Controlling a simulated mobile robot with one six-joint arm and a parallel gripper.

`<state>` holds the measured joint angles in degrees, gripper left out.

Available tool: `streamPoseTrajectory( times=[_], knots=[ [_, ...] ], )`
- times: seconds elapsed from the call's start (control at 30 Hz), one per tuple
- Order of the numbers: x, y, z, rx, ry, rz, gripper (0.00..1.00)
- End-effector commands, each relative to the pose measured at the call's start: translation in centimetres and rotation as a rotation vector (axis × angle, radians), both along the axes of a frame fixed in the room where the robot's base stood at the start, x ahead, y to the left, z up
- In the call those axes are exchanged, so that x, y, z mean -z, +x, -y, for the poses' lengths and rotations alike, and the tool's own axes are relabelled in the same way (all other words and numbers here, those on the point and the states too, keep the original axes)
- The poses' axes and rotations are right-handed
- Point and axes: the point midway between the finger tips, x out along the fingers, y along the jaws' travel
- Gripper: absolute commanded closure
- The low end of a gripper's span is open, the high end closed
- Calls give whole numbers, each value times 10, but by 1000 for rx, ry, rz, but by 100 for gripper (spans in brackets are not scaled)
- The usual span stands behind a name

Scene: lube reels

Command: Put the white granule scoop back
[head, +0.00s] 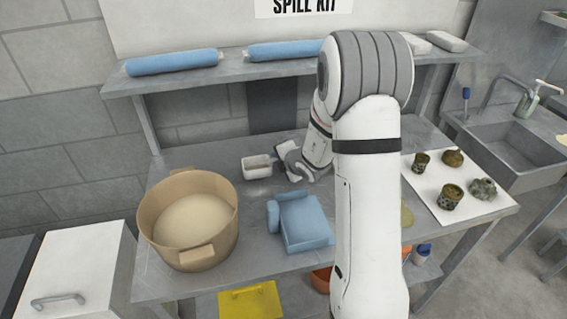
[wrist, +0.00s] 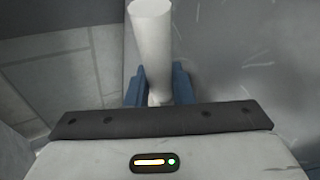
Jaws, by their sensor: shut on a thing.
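The white granule scoop (head: 257,167) is over the back middle of the steel bench, its open bowl facing up and to the left of my gripper (head: 281,161). In the wrist view my gripper (wrist: 158,88) has its blue fingers shut on the white scoop (wrist: 152,40), one on each side. I cannot tell whether the scoop touches the bench. A tan tub (head: 146,218) of pale granules stands at the bench's front left, left of and nearer than the scoop.
Folded blue cloths (head: 305,222) lie mid-bench. A raised shelf (head: 230,72) with blue rolls (head: 172,62) runs along the back. A white mat (head: 424,188) with several dirty parts lies right. A sink (head: 515,155) is beyond. My arm hides part of the bench.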

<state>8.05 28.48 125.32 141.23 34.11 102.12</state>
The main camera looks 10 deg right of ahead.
Motion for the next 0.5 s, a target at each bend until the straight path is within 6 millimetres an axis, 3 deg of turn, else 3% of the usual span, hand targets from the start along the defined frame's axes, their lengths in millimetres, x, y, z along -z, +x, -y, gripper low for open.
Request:
streamPoseTrajectory(
  times=[0.1,0.47,0.5],
  knots=[
    [11,0,0,0,0,0,100],
    [16,0,1,2,-1,1,100],
    [15,0,1,2,-1,1,78]
  ],
)
